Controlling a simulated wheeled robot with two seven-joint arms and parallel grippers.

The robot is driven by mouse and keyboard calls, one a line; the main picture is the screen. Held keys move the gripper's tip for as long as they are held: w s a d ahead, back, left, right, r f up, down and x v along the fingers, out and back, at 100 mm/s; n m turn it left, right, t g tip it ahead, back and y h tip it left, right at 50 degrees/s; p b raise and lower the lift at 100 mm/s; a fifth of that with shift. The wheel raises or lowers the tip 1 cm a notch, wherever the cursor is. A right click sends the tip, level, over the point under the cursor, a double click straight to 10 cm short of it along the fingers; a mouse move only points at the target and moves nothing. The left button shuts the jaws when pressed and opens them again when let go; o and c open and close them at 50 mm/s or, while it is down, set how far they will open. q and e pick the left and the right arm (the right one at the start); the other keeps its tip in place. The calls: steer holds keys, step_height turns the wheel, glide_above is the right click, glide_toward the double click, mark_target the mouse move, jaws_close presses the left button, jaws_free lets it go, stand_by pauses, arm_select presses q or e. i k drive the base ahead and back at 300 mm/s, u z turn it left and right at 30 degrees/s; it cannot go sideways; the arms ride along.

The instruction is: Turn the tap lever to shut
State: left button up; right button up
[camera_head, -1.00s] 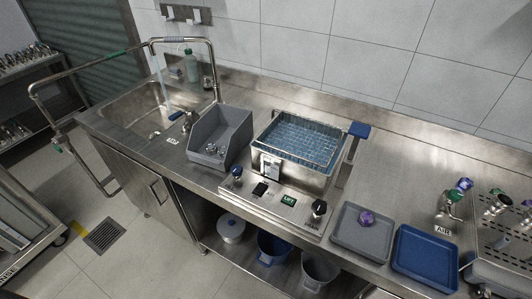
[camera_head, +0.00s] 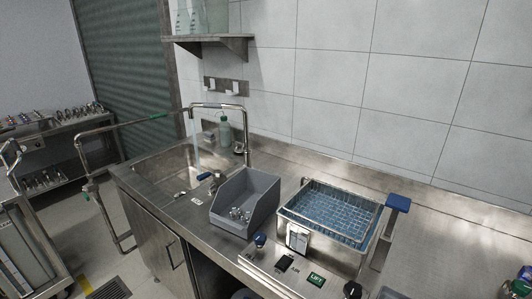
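The tap's arched steel spout (camera_head: 246,140) stands at the right rear of the sink (camera_head: 165,172). A pale stream of water (camera_head: 196,148) falls from its end into the basin. A small tap valve (camera_head: 217,180) with a blue lever (camera_head: 204,176) sits on the counter at the sink's right edge, beside the grey bin. The lever points left, towards the sink. Neither of my grippers is in view.
A grey open bin (camera_head: 245,205) with metal parts stands right of the valve. Farther right is a blue-lined wire basket (camera_head: 330,212) in a tank. A bottle (camera_head: 224,132) stands behind the sink.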

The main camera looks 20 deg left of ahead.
mark_target(218, 174)
steer(key=k, duration=1.2)
steer(key=u, duration=0.85)
steer(key=i, duration=1.6)
steer(key=z, duration=0.85)
